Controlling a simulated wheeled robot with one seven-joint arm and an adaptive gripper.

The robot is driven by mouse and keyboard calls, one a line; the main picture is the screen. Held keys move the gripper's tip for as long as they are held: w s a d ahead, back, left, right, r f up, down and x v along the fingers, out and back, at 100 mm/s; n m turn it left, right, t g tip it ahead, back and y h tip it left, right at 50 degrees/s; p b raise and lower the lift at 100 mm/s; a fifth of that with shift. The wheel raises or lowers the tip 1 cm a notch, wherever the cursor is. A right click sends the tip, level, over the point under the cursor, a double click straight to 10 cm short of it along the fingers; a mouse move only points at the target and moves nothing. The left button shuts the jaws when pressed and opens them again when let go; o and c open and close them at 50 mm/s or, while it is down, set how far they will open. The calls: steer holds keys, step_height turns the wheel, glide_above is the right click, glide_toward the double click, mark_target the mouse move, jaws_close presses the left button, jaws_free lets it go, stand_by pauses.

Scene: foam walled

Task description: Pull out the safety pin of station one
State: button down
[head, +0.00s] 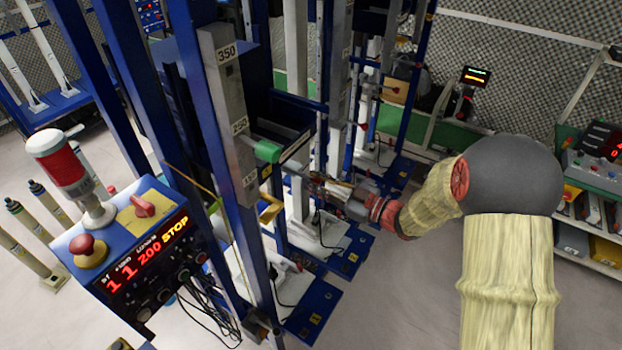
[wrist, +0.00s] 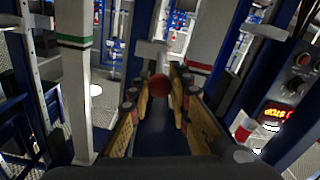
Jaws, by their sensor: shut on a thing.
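In the head view, my gripper (head: 318,183) reaches in from the right, between the blue posts of the near test station. In the wrist view, its tan-padded fingers (wrist: 163,88) are closed on a round red knob (wrist: 160,86), which I take to be the head of the safety pin. In the head view, the fingers and frame hide the knob. The station's control box (head: 135,262) shows red digits "1 1 200" and "STOP".
A grey scale post (head: 228,110) marked 350, 250 and 150 stands left of my gripper. A green-ended block (head: 267,151) juts out near it. More blue stations with red knobs (head: 363,126) stand behind. Open floor (head: 400,300) lies at the lower middle.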

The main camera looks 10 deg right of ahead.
steer(key=c, duration=1.9)
jaws_free()
steer(key=shift+s+d, duration=0.1)
steer(key=shift+d, duration=0.1)
steer(key=shift+o, duration=1.4)
steer(key=shift+a, duration=0.1)
steer(key=v, duration=1.2)
steer(key=shift+f, duration=0.1)
